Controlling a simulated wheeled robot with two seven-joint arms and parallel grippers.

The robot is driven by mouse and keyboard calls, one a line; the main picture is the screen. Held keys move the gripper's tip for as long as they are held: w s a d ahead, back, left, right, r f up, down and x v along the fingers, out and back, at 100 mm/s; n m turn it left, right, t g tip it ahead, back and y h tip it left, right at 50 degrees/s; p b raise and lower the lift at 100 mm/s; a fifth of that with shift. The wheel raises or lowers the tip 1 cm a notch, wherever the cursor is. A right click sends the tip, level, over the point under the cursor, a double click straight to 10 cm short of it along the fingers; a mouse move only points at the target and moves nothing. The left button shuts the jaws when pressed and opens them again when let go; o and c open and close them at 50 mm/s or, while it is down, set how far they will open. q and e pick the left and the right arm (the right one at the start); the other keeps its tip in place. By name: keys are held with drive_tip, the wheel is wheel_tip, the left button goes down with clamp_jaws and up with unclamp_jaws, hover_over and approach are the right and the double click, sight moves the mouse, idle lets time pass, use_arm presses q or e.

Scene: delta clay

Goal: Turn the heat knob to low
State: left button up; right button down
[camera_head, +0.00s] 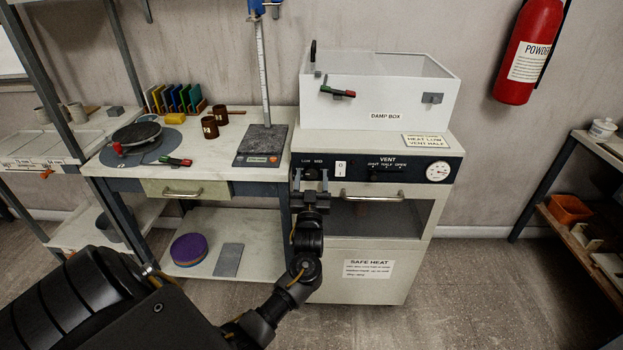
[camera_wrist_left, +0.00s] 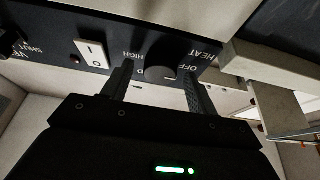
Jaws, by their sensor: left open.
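The heat knob (camera_wrist_left: 163,73) is a dark round knob on the black control panel (camera_wrist_left: 118,48) of the white heater cabinet. In the left wrist view it sits between the two fingers of my left gripper (camera_wrist_left: 158,76), with a gap visible at the sides. The words HEAT, OFF and HIGH are printed around it, upside down. I cannot tell which setting it points to. In the head view my left gripper (camera_head: 311,176) is open at the left end of the panel (camera_head: 270,161), and the knob (camera_head: 312,174) shows between its fingers. My right gripper is out of view.
A white rocker switch (camera_head: 341,168) is right of the knob, followed by the vent control (camera_head: 388,176) and a dial gauge (camera_head: 438,171). A drawer handle (camera_head: 372,197) juts out below the panel. The damp box (camera_head: 380,90) stands on top. A worktable (camera_head: 215,155) adjoins at left.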

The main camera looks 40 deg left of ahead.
use_arm(q)
drive_tip(key=c, duration=1)
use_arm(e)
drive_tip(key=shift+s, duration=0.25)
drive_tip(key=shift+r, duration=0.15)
